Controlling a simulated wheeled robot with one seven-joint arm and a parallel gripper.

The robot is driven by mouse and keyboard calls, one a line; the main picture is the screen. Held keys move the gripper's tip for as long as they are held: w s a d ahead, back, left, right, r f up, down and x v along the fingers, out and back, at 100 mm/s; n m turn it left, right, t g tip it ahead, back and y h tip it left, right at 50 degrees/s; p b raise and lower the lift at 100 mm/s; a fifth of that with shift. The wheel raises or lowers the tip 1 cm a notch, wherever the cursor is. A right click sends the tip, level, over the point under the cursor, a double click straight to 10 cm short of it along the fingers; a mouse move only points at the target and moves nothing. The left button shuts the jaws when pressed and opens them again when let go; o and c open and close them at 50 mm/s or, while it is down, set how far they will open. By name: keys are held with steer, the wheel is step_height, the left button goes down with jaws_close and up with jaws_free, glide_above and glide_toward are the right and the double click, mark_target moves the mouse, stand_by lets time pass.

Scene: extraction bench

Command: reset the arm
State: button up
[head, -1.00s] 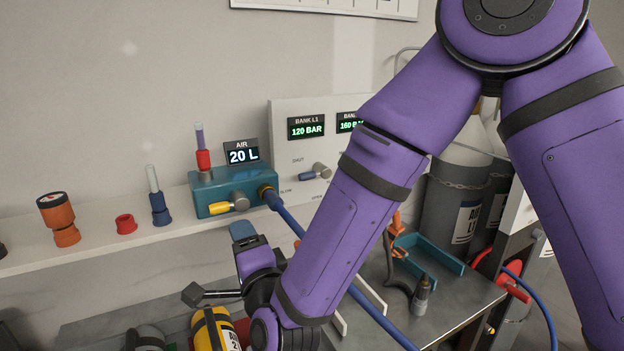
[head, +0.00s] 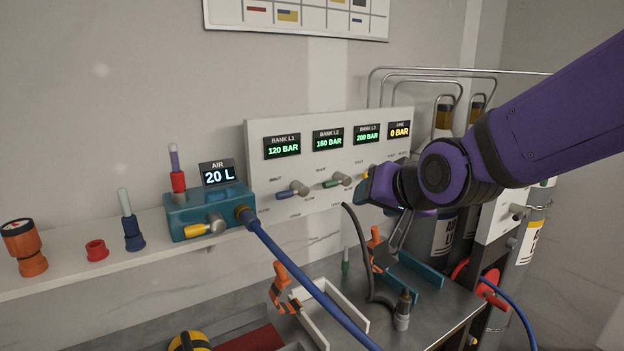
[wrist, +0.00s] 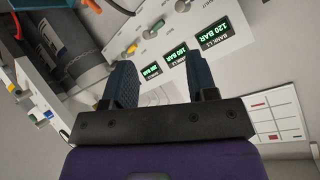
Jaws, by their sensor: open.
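My purple arm reaches in from the right in the head view. My gripper (head: 366,187) has blue fingers and is held up in front of the right part of the white bank panel (head: 290,212). In the wrist view my gripper (wrist: 162,75) has its two fingers spread apart, with nothing between them but panel and wall behind. In the head view the gripper covers the area by the third bank's valve. Whether it touches the panel cannot be told.
A teal air block (head: 210,212) with a blue hose (head: 300,268) stands on the shelf. Orange clamps (head: 284,287) and a teal bracket (head: 420,270) sit on the metal bench. Grey cylinders (head: 440,240) stand behind my arm. The wall at left is clear.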

steer(key=s+d+r+n+g+h, duration=0.1)
steer(key=s+d+g+h, duration=0.3)
steer(key=s+d, duration=1.5)
steer(key=shift+s+d+r+g, duration=0.2)
steer(key=shift+d+r+g, duration=0.05)
steer(key=shift+r+g, duration=0.4)
